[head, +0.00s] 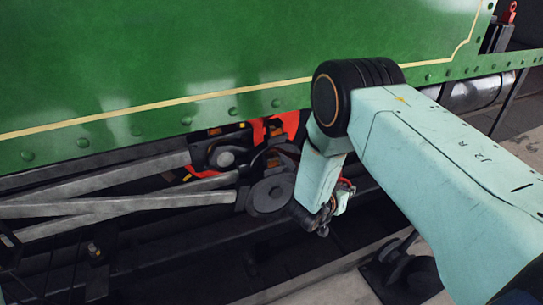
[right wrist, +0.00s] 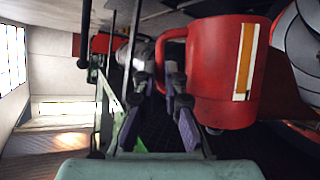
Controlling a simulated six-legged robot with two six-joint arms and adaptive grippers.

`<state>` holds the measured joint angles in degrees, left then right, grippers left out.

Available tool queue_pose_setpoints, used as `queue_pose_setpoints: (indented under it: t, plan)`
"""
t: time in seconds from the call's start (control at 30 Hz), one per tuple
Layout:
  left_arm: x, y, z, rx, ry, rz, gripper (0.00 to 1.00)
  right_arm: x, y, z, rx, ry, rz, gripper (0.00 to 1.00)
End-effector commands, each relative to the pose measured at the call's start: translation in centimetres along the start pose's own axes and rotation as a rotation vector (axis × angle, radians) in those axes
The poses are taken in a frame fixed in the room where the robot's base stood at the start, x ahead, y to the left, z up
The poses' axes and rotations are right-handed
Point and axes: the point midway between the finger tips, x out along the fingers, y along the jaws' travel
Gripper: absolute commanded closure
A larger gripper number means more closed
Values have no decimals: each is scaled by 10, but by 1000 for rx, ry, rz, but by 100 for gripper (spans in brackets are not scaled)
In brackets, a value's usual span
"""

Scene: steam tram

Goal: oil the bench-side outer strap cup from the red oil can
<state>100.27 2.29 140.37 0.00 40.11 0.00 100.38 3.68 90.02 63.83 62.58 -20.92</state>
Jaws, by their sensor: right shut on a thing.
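My right gripper (right wrist: 159,78) is shut on the handle of the red oil can (right wrist: 226,72), which fills the upper right of the right wrist view and has a pale and orange stripe. In the head view the right gripper (head: 322,216) hangs low, just right of a dark round rod end (head: 271,194). A small red patch (head: 346,186) behind my wrist may be the can; the rest is hidden by my arm. I cannot tell the outer strap cup or the can's spout apart. My left gripper is not in view.
The green tram side panel (head: 200,65) overhangs the rods. Grey rods (head: 100,205) run in from the left to the dark gear. A red part (head: 274,127) sits under the panel edge. A pale floor edge (head: 335,287) lies at the bottom.

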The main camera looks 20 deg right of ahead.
Motion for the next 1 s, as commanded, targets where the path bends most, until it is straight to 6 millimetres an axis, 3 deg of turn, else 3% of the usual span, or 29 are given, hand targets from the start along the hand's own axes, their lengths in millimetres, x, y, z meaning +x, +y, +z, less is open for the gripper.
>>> queue_pose_setpoints:
  t: [0.6, 1.0]
  plan:
    - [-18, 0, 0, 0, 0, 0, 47, -10, 2, -25, -68, 4, 30, 100]
    - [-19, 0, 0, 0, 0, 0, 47, -10, 2, -26, -78, 2, 35, 100]
